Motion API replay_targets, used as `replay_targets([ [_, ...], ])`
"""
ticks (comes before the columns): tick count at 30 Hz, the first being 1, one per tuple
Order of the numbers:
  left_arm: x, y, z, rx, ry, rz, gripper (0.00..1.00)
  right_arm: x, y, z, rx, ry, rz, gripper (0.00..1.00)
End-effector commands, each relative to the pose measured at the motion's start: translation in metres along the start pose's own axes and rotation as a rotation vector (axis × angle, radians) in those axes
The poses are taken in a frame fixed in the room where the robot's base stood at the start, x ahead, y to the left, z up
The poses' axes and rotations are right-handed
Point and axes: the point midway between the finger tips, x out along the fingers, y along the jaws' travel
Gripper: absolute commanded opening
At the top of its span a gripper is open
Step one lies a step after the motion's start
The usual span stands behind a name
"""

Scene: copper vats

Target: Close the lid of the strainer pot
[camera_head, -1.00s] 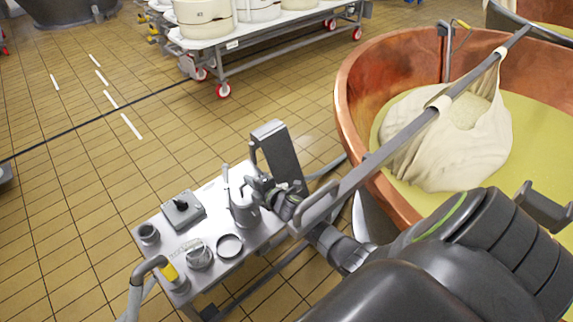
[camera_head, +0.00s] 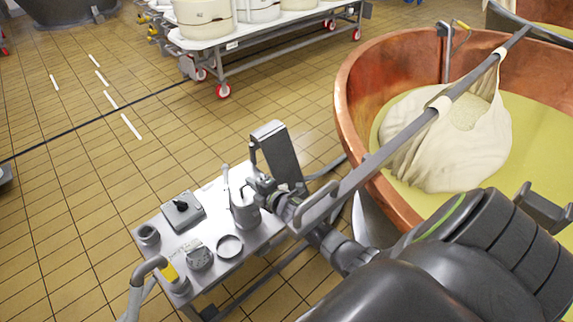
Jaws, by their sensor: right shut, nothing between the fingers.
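The strainer pot (camera_head: 245,210) is a small metal pot standing on the steel side table (camera_head: 207,277). A thin upright piece, which may be its raised lid or a utensil, rises at its left rim; I cannot tell which. My right gripper (camera_head: 258,187) is at the pot's upper right side, close to its rim. Its fingers are shut with nothing between them. Whether it touches the pot I cannot tell. My right arm comes in from the lower right and hides part of the table. My left gripper is not in view.
A square grey device (camera_head: 183,212), a small dark cup (camera_head: 148,235), a round container (camera_head: 200,257) and a ring-shaped dish (camera_head: 230,246) share the table. A hose nozzle (camera_head: 150,268) stands at its front left. A copper vat (camera_head: 352,110) with a cloth bundle (camera_head: 440,150) and a long pole is at right.

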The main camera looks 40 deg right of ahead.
Motion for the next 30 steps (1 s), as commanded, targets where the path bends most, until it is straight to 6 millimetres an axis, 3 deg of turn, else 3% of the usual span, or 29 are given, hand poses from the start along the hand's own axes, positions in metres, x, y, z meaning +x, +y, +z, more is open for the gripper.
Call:
replay_targets([
  [6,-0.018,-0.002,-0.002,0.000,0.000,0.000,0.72,-0.046,0.003,0.000,-0.002,-0.001,-0.002,0.00],
  [18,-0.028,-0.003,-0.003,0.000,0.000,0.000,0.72,-0.127,0.001,0.000,-0.002,0.000,-0.001,0.00],
  [24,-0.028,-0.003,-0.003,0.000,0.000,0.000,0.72,-0.150,0.000,0.000,-0.002,0.000,-0.001,0.00],
  [30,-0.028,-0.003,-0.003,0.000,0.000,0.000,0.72,-0.156,0.001,0.000,-0.002,0.000,0.000,0.00],
])
